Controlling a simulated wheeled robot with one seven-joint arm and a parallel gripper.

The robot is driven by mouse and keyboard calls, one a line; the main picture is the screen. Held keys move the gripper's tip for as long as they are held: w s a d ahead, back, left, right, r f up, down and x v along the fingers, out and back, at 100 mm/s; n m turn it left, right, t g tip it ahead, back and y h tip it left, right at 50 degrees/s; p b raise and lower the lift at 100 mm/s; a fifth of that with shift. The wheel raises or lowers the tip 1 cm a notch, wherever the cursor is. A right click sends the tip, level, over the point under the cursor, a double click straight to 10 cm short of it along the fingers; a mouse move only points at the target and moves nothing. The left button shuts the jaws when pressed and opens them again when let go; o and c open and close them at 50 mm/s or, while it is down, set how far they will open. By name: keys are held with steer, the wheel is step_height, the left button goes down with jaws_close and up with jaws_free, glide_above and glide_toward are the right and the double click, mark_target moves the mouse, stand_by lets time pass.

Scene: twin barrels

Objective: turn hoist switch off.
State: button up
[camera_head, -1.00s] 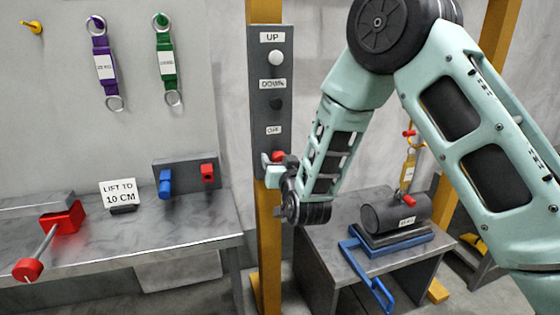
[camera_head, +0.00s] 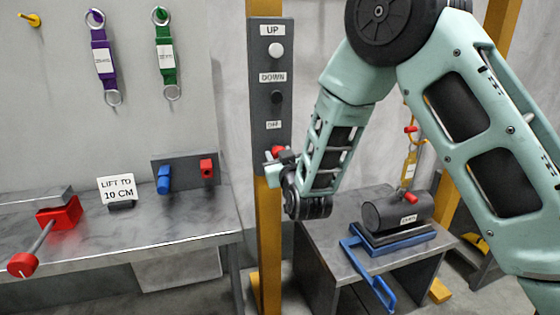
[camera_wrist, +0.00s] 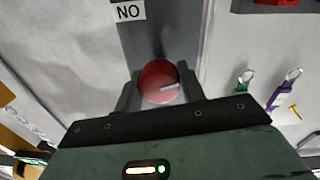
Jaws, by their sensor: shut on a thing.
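The hoist switch, a red round knob (camera_head: 278,151), sits low on the grey control panel (camera_head: 263,100), just below the "OFF" label (camera_head: 274,125). In the head view my gripper (camera_head: 277,156) is small and partly hidden by my wrist. A label reading "ON" upside down (camera_wrist: 129,11) shows in the wrist view.
The panel also has a white UP button (camera_head: 276,50) and a dark DOWN button (camera_head: 277,97), on a yellow post (camera_head: 268,240). A dark cylinder (camera_head: 385,215) hangs or rests over a blue frame (camera_head: 350,246) at right. A workbench (camera_head: 170,228) stands left.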

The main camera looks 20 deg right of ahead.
steer(key=n+b, duration=0.1)
steer(key=n, duration=0.2)
steer(key=shift+f+n, duration=0.1)
steer(key=shift+n, duration=0.3)
steer(key=n+b, duration=0.1)
steer(key=n, duration=0.2)
steer(key=shift+n, duration=0.4)
steer(key=n, duration=0.3)
steer(key=shift+n, duration=0.3)
steer(key=shift+n+y+p, duration=0.3)
steer(key=shift+n, duration=1.4)
steer(key=o, duration=1)
steer(key=shift+c, duration=0.2)
